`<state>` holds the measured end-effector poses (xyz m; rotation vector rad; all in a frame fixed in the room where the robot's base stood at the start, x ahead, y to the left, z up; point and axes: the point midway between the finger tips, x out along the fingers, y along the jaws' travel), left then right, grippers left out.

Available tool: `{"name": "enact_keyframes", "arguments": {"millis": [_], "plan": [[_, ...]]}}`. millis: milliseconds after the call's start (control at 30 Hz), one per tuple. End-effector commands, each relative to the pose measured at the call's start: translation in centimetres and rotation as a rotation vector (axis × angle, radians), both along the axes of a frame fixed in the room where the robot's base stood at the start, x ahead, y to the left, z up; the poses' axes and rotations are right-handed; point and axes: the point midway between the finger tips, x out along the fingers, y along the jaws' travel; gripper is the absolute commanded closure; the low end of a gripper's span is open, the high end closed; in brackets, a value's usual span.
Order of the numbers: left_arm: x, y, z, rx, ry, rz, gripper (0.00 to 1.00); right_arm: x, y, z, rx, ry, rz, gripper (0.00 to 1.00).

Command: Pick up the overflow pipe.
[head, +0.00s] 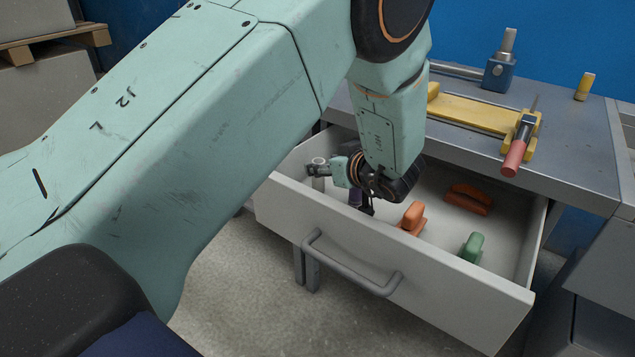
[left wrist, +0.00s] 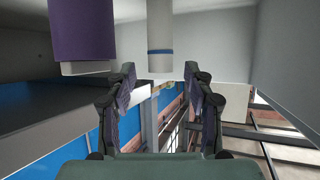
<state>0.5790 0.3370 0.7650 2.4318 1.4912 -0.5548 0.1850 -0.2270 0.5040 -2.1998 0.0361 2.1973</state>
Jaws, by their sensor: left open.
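In the left wrist view a pale grey tube (left wrist: 160,40) with a blue band shows between and beyond my finger tips. My left gripper (left wrist: 160,78) is open with nothing between its fingers. In the head view it is at the drawer's left part, beside the pipe; whether it touches the pipe I cannot tell. My right gripper is out of view.
The drawer (head: 440,286) also holds two orange pieces (head: 411,216) (head: 468,199) and a green piece (head: 472,247). Its front wall and handle (head: 350,265) stick out. Above is a grey bench (head: 570,165) with a yellow clamp (head: 470,113) and a blue-based tool (head: 498,72).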

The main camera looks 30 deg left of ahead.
Motion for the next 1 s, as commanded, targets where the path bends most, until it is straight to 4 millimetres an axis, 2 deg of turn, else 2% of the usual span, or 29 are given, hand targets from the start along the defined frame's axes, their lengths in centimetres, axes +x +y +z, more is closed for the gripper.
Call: {"name": "enact_keyframes", "arguments": {"millis": [33,200,367,600,1000], "plan": [[0.1,0.6,-0.8,-0.002,0.000,0.003,0.47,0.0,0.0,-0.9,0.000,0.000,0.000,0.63],[0.7,2.2,-1.8,-0.003,0.000,0.002,0.47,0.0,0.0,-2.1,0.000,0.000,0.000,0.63],[1.2,3.0,-2.0,-0.001,0.000,-0.001,0.47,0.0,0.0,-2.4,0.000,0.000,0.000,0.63],[1.2,3.1,-1.9,0.000,0.000,-0.001,0.47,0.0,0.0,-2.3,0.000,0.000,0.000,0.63],[1.2,3.1,-1.9,0.000,0.000,-0.001,0.81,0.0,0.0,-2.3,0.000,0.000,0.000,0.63]]}}
